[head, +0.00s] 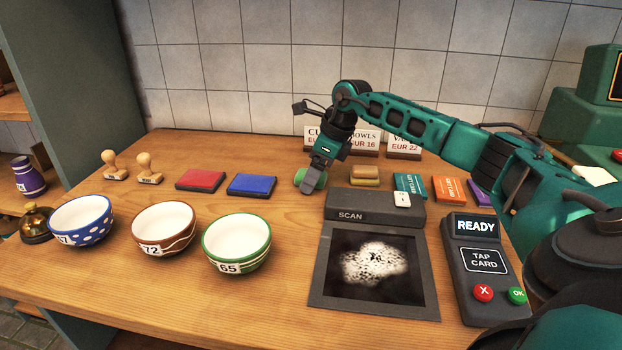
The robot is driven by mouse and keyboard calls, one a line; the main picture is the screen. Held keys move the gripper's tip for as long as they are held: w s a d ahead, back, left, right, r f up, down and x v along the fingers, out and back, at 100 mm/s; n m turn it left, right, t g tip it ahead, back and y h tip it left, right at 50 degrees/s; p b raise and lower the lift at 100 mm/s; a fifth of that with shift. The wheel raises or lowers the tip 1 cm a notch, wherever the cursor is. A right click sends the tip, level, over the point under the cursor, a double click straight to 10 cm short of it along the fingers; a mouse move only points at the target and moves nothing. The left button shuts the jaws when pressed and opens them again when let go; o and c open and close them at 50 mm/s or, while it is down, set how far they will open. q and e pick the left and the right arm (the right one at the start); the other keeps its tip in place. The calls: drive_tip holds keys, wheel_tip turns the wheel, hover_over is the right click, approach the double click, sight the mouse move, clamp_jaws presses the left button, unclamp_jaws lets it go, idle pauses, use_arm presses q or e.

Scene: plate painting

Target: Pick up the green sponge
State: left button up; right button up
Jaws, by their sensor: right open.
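The green sponge (321,181) is a small rounded green piece on the wooden counter, behind the scanner and right of the blue ink pad. My right gripper (313,184) is open and points down at it. Its fingers cover the middle of the sponge, and green shows on both sides of them. I cannot tell whether the fingers touch it. My left gripper is out of view.
The scanner (375,206) stands just in front. A tan block (365,171), price signs (404,146) and cards (449,189) are close on the right. The blue pad (251,185), red pad (201,180) and three bowls (237,243) are left. A card terminal (478,262) stands at front right.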

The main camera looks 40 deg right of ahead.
drive_tip(key=c, duration=1.1)
drive_tip(key=shift+r, duration=0.15)
use_arm(q)
drive_tip(key=p, duration=0.1)
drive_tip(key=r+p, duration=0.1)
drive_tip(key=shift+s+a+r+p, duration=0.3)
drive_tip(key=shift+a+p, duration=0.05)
drive_tip(key=shift+p, duration=0.05)
use_arm(e)
wheel_tip(320, 180, up, 20)
drive_tip(key=shift+f, duration=0.1)
drive_tip(key=o, duration=0.4)
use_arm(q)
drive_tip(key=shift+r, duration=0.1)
use_arm(e)
drive_tip(key=c, duration=0.3)
